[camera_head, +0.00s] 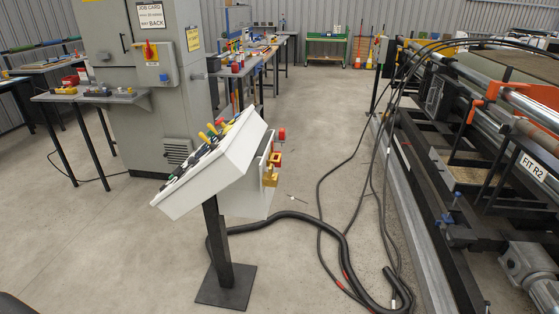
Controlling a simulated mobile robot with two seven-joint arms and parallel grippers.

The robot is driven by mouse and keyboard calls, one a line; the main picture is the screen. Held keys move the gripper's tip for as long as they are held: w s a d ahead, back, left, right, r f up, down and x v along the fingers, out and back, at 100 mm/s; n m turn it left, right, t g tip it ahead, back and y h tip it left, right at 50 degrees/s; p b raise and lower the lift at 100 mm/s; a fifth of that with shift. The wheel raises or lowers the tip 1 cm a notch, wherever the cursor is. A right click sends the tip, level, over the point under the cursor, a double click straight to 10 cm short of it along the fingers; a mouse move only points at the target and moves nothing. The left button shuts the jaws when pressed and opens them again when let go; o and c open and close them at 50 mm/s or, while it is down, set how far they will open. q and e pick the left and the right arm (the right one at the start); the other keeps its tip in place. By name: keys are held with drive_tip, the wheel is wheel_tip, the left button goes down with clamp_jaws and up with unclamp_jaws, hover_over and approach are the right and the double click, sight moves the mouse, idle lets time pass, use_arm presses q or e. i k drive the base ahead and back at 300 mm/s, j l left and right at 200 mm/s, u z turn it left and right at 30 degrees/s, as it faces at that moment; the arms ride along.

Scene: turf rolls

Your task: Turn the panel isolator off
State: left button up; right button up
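A tall grey electrical cabinet (160,110) stands at the left in the head view. On its front is a rotary switch with a red handle on a yellow plate (149,50), which looks like the panel isolator. The red handle appears roughly upright, but it is too small to read its marked position. A white card reading "JOB CARD ... BACK" (151,16) is above it, and a yellow label (193,39) is to its right. Neither of my grippers shows in this view.
A white sloped control console (215,165) on a black post stands between me and the cabinet. A small shelf with items (115,99) fronts the cabinet. Black cables (345,240) lie on the floor beside the machine (480,150) at right.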

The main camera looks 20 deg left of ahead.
sight(277, 165)
drive_tip(key=i+z, duration=0.2)
drive_tip(key=i, duration=1.8)
drive_tip(key=i+l+u, duration=0.15)
drive_tip(key=i+u, duration=0.25)
drive_tip(key=i, duration=0.15)
drive_tip(key=i+l+u, duration=0.4)
drive_tip(key=i+u, duration=0.2)
drive_tip(key=u, duration=0.2)
drive_tip(key=i+l+u, duration=0.15)
drive_tip(key=u, duration=0.3)
drive_tip(key=i+l+u, duration=0.1)
drive_tip(key=l+u, duration=0.15)
drive_tip(key=u, duration=0.15)
drive_tip(key=i+l+u, duration=0.1)
drive_tip(key=l+u, duration=0.65)
drive_tip(key=i+l+u, duration=0.1)
drive_tip(key=l+u, duration=0.15)
drive_tip(key=u, duration=0.15)
drive_tip(key=l+u, duration=0.4)
drive_tip(key=k+j, duration=0.05)
